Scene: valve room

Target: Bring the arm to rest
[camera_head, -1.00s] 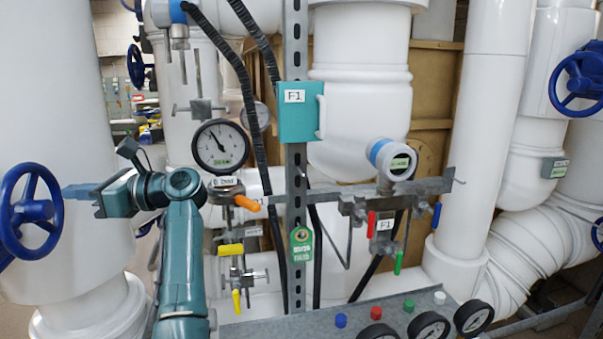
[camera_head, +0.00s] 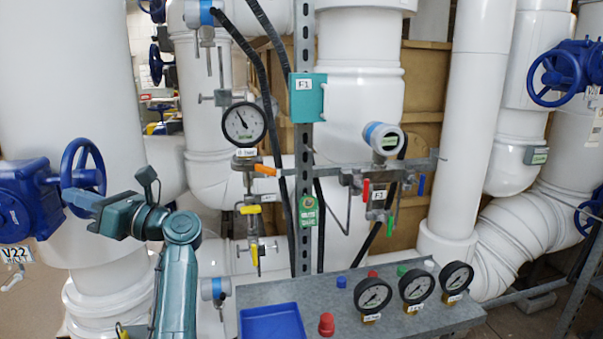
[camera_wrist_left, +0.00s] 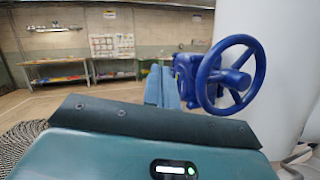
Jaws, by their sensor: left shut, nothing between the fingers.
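My left arm comes up from the bottom left in the head view. Its left gripper (camera_head: 78,198) points left, with its fingers shut and nothing between them. The fingertips overlap the lower part of a blue handwheel (camera_head: 97,163) in the picture; I cannot tell from the head view whether they touch it. In the left wrist view the shut fingers (camera_wrist_left: 162,88) point ahead, and the blue handwheel (camera_wrist_left: 250,72) stands just to their right, with a gap showing between fingers and rim. My right gripper is not in view.
A grey metal shelf (camera_head: 420,318) holds a blue tray (camera_head: 272,312), several gauges and coloured caps. A post with a gauge (camera_head: 243,124) and small valves stands behind. Thick white pipes (camera_head: 70,120) fill the left and right. Open floor shows in the wrist view.

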